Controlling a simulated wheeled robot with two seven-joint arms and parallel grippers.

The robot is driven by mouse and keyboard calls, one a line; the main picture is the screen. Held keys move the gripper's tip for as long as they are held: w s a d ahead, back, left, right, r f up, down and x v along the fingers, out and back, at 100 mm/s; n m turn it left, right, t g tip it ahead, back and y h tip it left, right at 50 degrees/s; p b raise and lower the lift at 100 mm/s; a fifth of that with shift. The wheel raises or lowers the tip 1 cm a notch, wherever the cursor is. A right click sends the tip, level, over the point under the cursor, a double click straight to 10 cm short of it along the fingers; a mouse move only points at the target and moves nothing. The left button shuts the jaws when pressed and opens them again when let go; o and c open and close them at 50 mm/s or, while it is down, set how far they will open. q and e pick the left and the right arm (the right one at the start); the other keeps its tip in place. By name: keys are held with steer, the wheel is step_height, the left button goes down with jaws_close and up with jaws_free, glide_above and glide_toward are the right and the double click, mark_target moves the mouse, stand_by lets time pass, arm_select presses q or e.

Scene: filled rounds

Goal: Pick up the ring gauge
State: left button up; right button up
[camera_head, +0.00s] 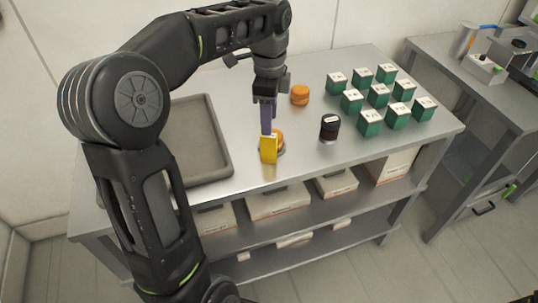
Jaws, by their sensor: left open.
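My left gripper (267,120) points down over the front middle of the steel table, its fingers open. A small yellow upright piece (268,152) stands right below the fingertips; it may be the ring gauge, but its shape does not show clearly. I cannot tell whether the fingers touch it. An orange-brown filled round (279,139) is just behind the yellow piece, partly hidden by it and the gripper. A second orange round (300,95) sits farther back, to the right. My right gripper is not in view.
Several green boxes with white tops (378,95) stand in rows at the right. A grey tray (222,150) lies at the left, partly behind my arm. The steel table (300,165) is clear along its front edge.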

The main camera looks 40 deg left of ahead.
mark_target(268, 138)
arm_select(q)
steer(key=shift+w, duration=0.1)
steer(key=shift+r, duration=0.3)
steer(key=shift+f+b, duration=0.65)
steer(key=shift+f, duration=0.75)
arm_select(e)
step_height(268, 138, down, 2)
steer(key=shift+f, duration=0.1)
arm_select(q)
steer(key=shift+f, duration=0.45)
step_height(268, 138, down, 4)
steer(key=shift+f+p, duration=0.15)
steer(key=shift+p, duration=0.25)
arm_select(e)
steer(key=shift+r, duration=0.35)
arm_select(q)
steer(key=shift+c, duration=0.5)
